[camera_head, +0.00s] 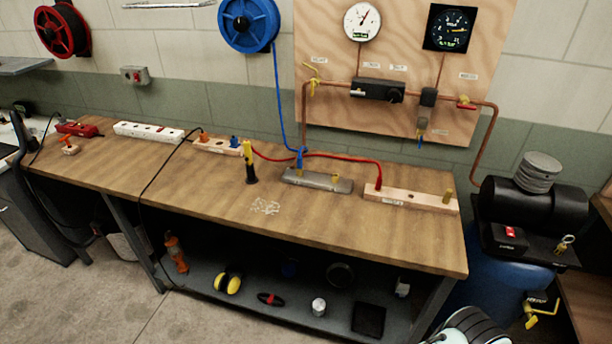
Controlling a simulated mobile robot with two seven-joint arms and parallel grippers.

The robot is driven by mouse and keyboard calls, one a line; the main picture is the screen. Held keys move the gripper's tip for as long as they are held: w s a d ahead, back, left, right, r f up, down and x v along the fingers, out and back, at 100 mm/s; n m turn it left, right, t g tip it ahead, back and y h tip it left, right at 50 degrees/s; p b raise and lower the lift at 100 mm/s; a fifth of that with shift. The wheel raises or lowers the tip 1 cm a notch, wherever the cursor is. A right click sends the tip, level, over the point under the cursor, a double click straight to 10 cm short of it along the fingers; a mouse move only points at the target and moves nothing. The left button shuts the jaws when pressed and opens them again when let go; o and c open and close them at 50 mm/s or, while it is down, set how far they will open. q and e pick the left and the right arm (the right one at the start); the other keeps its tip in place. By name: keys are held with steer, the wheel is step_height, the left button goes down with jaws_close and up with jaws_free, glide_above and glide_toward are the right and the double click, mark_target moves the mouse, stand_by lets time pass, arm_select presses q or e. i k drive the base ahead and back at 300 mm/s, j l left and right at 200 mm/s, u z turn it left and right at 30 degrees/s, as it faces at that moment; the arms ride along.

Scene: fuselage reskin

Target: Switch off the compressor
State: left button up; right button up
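The compressor stands at the right, beside the workbench's right end. It has a black motor and pump body (530,208) with a grey finned cylinder head (538,172) above a blue tank (490,285). A red switch (511,232) sits in a black box on the compressor's front platform. Whether it is on or off is too small to tell. A key or small brass fitting (565,243) is to its right. A yellow-handled valve (535,313) is low on the tank's right.
The wooden workbench (270,215) carries power strips (148,132), a grey manifold (318,180) and a wooden block (410,199). A gauge panel (400,125) with copper pipe hangs behind. A blue hose drops from its reel (248,22). A pale rounded shape shows at the bottom edge.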

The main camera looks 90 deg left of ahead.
mark_target(510, 232)
steer(key=u, duration=3)
steer(key=z, duration=1.3)
steer(key=i+l+z, duration=0.15)
steer(key=i+l, duration=0.75)
steer(key=l, duration=0.1)
